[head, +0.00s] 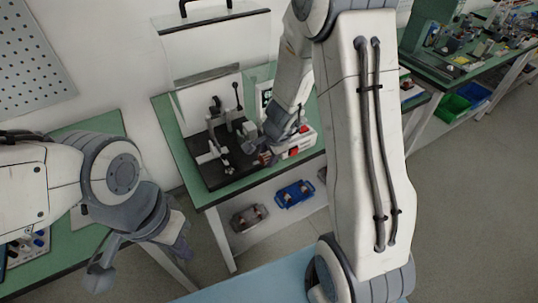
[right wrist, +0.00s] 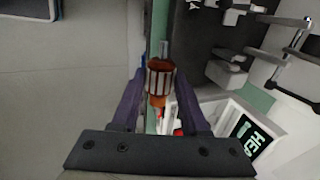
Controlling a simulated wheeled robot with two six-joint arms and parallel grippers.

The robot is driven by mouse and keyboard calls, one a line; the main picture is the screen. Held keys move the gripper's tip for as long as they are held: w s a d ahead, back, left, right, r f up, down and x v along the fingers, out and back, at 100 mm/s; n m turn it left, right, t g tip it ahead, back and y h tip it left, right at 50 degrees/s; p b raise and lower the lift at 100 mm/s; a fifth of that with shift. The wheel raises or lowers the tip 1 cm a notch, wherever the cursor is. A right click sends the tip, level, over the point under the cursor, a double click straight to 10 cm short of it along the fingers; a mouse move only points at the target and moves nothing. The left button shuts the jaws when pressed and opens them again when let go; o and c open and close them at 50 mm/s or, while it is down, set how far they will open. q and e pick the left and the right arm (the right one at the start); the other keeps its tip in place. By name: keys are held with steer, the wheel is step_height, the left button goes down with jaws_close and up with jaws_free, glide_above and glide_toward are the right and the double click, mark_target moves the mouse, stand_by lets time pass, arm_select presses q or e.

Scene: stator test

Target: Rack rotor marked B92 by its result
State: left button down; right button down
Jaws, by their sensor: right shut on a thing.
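A rotor (right wrist: 160,78) with a copper-orange winding and a pale striped core sits between the fingers of my right gripper (right wrist: 157,100) in the right wrist view. The gripper is shut on it. No B92 mark is readable. The tester's lit display (right wrist: 256,139) shows in the right wrist view, too tilted to read. My left gripper (head: 165,238) hangs at the left; its finger opening is unclear.
A green-topped bench (head: 202,194) carries the fixture. On its lower shelf (head: 262,232) stand a grey rack (head: 249,218) and a blue rack (head: 294,194), each with small parts. A cluttered bench and green (head: 453,105) and blue (head: 474,95) bins are at the right.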

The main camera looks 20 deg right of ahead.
mark_target(267, 155)
steer(key=shift+r+p, duration=2.3)
steer(key=shift+r, duration=0.25)
steer(key=shift+f, duration=0.1)
